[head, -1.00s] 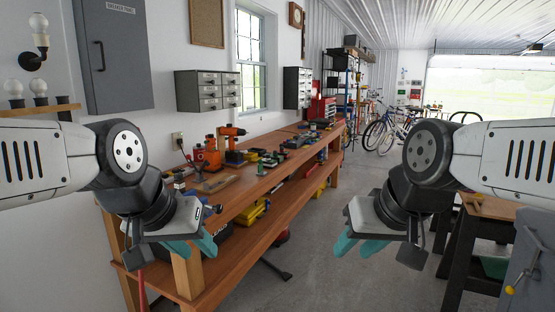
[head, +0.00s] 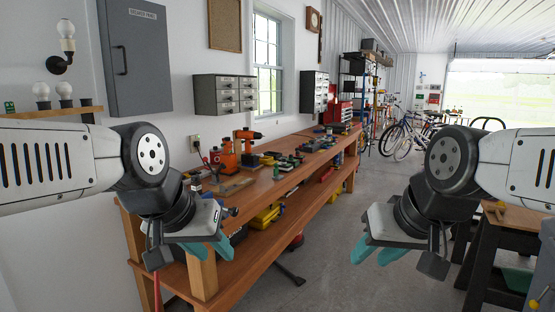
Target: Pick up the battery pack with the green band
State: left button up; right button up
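The workbench (head: 236,262) runs from the lower left to the back along the wall. Small items stand on it, several black with green or yellow parts. A small item with green (head: 277,172) stands near the front edge, and a dark group with green (head: 285,161) lies behind it. They are too small to tell which is the battery pack with the green band. My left gripper (head: 208,248) is open and empty in front of the near end of the bench. My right gripper (head: 376,252) is open and empty over the floor, right of the bench.
Orange power tools (head: 229,160) stand on the bench. A small green item (head: 9,106) sits on the wall shelf (head: 70,110) at the far left. A sawhorse-like stand (head: 485,240) is at the lower right.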

aim_at(296, 163)
jog(key=i+l, duration=0.25)
jog(key=i, duration=0.35)
jog(key=i+l+u, duration=0.15)
jog(key=i, duration=0.45)
jog(key=i+l, duration=0.45)
jog(key=i, duration=0.15)
jog(key=i+l+u, duration=0.1)
jog(key=i+l, duration=0.2)
jog(key=i, duration=0.3)
jog(key=i+l, duration=0.4)
jog(key=i, duration=0.2)
jog(key=i+l+u, duration=0.15)
jog(key=i+l, duration=0.2)
jog(key=i, duration=0.2)
